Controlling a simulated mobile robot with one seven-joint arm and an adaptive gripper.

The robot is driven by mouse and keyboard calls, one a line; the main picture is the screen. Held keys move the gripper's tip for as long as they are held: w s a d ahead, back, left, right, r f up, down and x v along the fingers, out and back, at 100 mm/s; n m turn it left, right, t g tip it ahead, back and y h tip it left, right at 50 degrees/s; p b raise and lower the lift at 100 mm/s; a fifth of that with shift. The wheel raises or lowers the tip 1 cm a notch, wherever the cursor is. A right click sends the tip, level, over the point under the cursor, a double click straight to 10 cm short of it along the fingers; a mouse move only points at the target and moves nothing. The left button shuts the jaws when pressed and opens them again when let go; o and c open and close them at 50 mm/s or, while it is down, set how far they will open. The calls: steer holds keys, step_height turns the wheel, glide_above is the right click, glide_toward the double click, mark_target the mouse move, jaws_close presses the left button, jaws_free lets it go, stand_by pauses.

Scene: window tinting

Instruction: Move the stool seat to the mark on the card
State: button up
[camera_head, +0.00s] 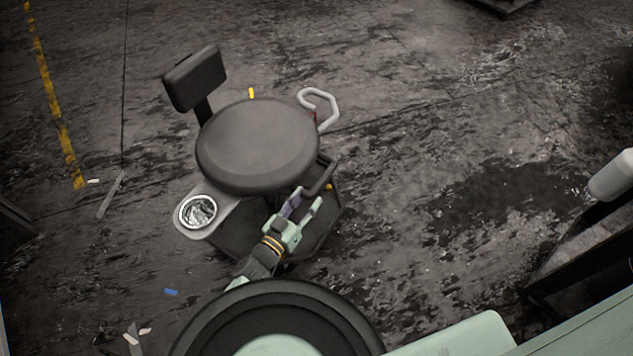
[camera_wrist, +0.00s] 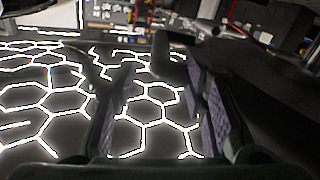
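A stool with a round dark seat (camera_head: 258,145) stands on the floor in the head view. A black lever (camera_head: 320,178) sticks out below the seat's right front edge. My gripper (camera_head: 303,203) is open in front of the stool, with its fingertips close to the lever's near end. I cannot tell whether they touch it. In the wrist view, my fingers (camera_wrist: 160,108) stand apart, with a dark shape beyond them that may be the lever. A small yellow marker (camera_head: 251,93) shows behind the seat's far edge. I cannot make out a card or its mark.
The stool has a backrest (camera_head: 196,78), a grey loop handle (camera_head: 322,108) and a side tray with a round metal cup (camera_head: 198,211). A dark bench (camera_head: 582,250) with a white bottle (camera_head: 612,176) stands at right. Small scraps lie at lower left.

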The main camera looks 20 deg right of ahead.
mark_target(321, 183)
steer(key=x, duration=0.7)
steer(key=shift+w+d, duration=0.2)
steer(key=shift+w, duration=0.05)
steer(key=shift+c, duration=0.2)
jaws_close()
stand_by(0.4)
